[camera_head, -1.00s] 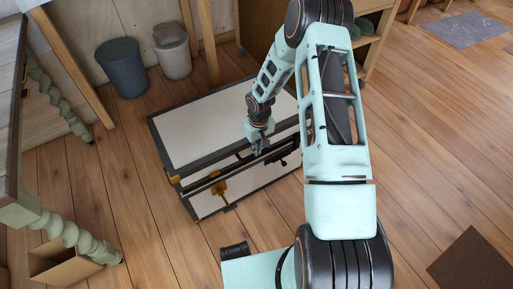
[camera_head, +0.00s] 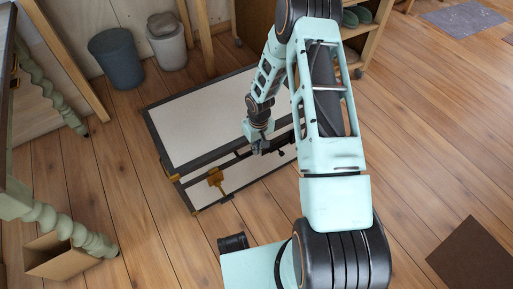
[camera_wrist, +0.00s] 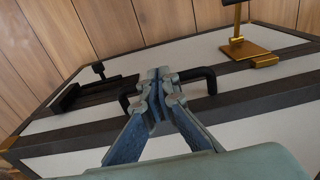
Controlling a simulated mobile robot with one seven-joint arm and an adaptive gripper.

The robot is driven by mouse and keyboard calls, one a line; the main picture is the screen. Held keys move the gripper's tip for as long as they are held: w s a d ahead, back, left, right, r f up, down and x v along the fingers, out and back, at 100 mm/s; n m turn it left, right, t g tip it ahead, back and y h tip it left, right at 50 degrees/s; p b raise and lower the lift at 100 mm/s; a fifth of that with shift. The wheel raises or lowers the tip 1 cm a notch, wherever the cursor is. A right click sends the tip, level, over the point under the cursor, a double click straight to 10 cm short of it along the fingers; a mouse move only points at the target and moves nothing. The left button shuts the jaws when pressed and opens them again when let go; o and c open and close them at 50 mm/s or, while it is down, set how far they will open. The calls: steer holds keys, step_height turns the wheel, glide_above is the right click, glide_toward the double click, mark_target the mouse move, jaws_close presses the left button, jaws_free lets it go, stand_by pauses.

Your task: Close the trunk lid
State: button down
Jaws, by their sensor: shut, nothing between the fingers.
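The trunk stands on the floor in the head view, with white panels and dark edge strips. Its lid (camera_head: 205,118) lies down over the body, and I see no clear gap along the front seam. A gold latch (camera_head: 216,178) is on the white front panel. My gripper (camera_head: 260,149) is shut and empty at the lid's front edge. In the wrist view my gripper (camera_wrist: 163,76) is beside a black handle (camera_wrist: 200,80), overlapping it in the picture; contact is unclear. A gold latch (camera_wrist: 246,50) and a black latch (camera_wrist: 95,88) also show there. My arm hides the trunk's right side.
A dark grey bin (camera_head: 117,58) and a lighter lidded bin (camera_head: 167,42) stand behind the trunk. A cardboard box (camera_head: 58,257) and green twisted table legs are at left. A shelf (camera_head: 365,40) is at the back right. The floor at right is mostly clear.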

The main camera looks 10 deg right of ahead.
step_height(320, 180, up, 13)
steer(key=s+p, duration=0.1)
steer(key=p, duration=0.3)
steer(key=shift+s+d, duration=0.3)
steer(key=shift+s, duration=0.05)
